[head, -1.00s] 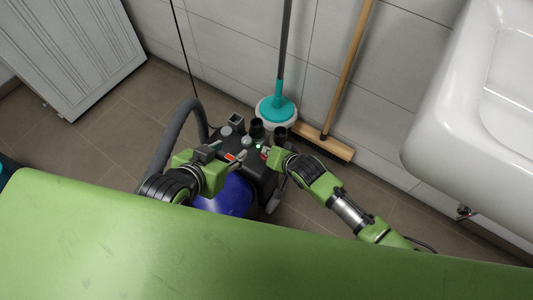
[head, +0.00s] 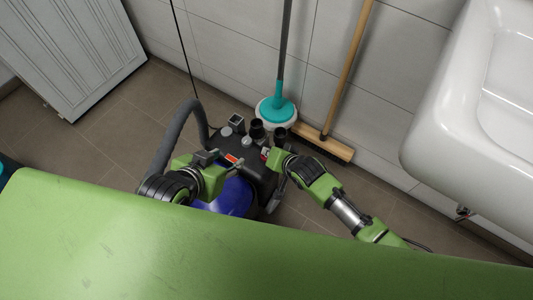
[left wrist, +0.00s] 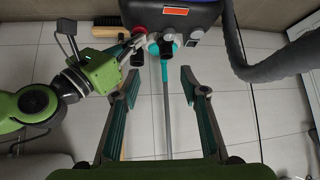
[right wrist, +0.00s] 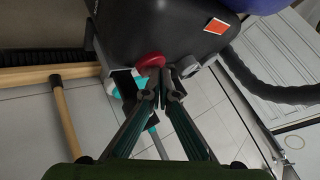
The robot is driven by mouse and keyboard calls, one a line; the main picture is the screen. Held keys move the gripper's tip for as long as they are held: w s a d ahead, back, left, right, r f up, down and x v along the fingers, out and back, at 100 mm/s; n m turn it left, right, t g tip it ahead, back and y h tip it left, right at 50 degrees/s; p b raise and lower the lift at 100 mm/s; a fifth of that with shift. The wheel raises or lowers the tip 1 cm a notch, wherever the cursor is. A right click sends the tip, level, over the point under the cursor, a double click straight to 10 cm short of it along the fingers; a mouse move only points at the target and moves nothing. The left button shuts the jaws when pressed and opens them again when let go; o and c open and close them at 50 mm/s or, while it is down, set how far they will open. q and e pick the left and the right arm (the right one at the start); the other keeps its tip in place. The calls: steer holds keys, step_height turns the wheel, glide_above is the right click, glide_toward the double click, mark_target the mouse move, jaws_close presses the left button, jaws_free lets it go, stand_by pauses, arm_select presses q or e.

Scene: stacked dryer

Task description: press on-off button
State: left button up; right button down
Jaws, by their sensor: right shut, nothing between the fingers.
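A dark grey machine (head: 250,168) with a blue drum (head: 233,197) and a thick hose stands on the floor. Its round red button (right wrist: 150,61) shows in the right wrist view, and in the left wrist view (left wrist: 141,31). My right gripper (right wrist: 166,88) is shut and empty, its fingertips at the button's lower edge; I cannot tell whether they touch it. It also shows in the head view (head: 269,155). My left gripper (left wrist: 160,84) is open and empty, with its fingers apart, over the near left side of the machine in the head view (head: 225,156).
A turquoise mop (head: 277,110) and a wooden broom (head: 325,145) lean on the tiled wall behind the machine. A white sink (head: 430,135) is at right. A green surface (head: 120,240), probably my own body, fills the front. The hose (head: 170,135) arches at left.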

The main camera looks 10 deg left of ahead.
arm_select(q)
steer(key=shift+s+a+f+g+y+p, duration=0.15)
steer(key=shift+s+a+f+g, duration=0.2)
steer(key=shift+s, duration=0.4)
steer(key=shift+s+a+f+g+y+p, duration=0.1)
steer(key=shift+s+a+f+g, duration=0.15)
steer(key=shift+s+f+g, duration=0.35)
steer(key=shift+s+a+f+g+y+p, duration=0.15)
steer(key=shift+s+a+f, duration=0.15)
steer(key=shift+s, duration=0.6)
arm_select(e)
steer(key=shift+r, duration=0.3)
